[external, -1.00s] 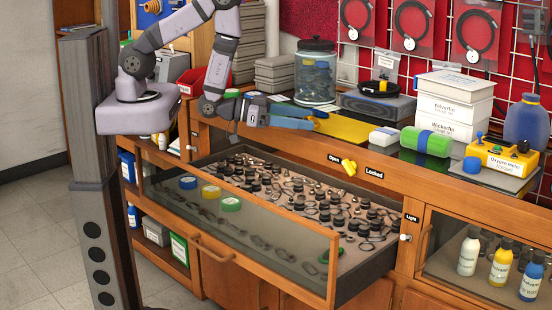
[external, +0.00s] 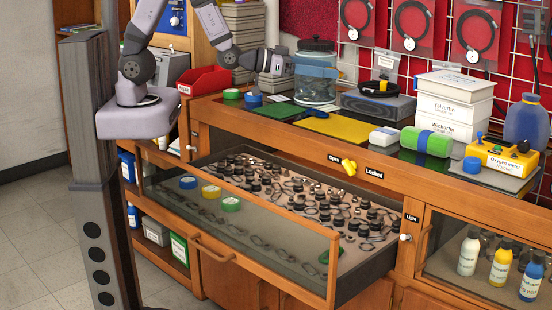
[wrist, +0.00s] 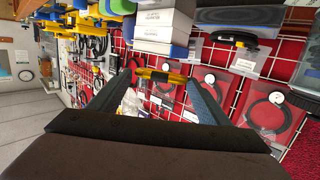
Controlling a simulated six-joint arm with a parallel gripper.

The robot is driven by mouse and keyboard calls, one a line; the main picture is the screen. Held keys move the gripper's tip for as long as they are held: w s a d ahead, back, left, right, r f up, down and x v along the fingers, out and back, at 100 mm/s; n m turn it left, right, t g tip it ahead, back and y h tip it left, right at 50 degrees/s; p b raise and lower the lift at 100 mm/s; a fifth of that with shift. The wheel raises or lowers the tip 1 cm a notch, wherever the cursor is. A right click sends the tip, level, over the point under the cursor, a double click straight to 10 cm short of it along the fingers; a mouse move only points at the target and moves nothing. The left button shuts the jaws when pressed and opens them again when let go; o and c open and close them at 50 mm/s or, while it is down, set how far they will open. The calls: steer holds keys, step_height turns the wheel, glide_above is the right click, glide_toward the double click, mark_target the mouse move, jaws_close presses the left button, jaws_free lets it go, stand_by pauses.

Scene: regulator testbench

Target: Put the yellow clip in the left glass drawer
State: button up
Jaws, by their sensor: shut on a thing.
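My gripper (external: 334,72) is raised above the back of the counter, its blue fingers in front of the glass jar. In the wrist view my gripper (wrist: 160,82) is shut on the yellow clip (wrist: 174,79), a small yellow piece with a black middle held crosswise between the fingertips. The clip cannot be made out in the external view. The left glass drawer (external: 262,225) is pulled out and open at the top. Many black-capped parts and loops lie inside it, with blue, yellow and green rolls at its left.
The glass jar (external: 315,88) stands beside my fingers. White boxes (external: 453,110), a green-and-blue roll (external: 426,141) and a yellow oxygen meter (external: 502,158) stand to the right on the counter. A yellow knob (external: 349,166) is on the front. Hung cables line the back wall.

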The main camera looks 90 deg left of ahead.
steer(key=shift+w+a+f+n+y, duration=0.25)
steer(key=shift+w+a+f+y, duration=0.15)
steer(key=shift+a, duration=0.2)
steer(key=shift+w+a+f+n+y, duration=0.3)
steer(key=shift+w+a+f, duration=0.15)
steer(key=shift+a+f, duration=0.1)
step_height(320, 180, down, 4)
steer(key=a+r, duration=0.1)
glide_above(326, 129)
steer(key=shift+n+y, duration=0.25)
steer(key=shift+y, duration=0.15)
steer(key=shift+d+f, duration=0.15)
steer(key=shift+f, duration=3.5)
steer(key=shift+f, duration=0.1)
steer(key=shift+f+p, duration=0.4)
steer(key=shift+f, duration=1.55)
steer(key=shift+f, duration=0.1)
steer(key=shift+f, duration=0.1)
steer(key=o, duration=1.1)
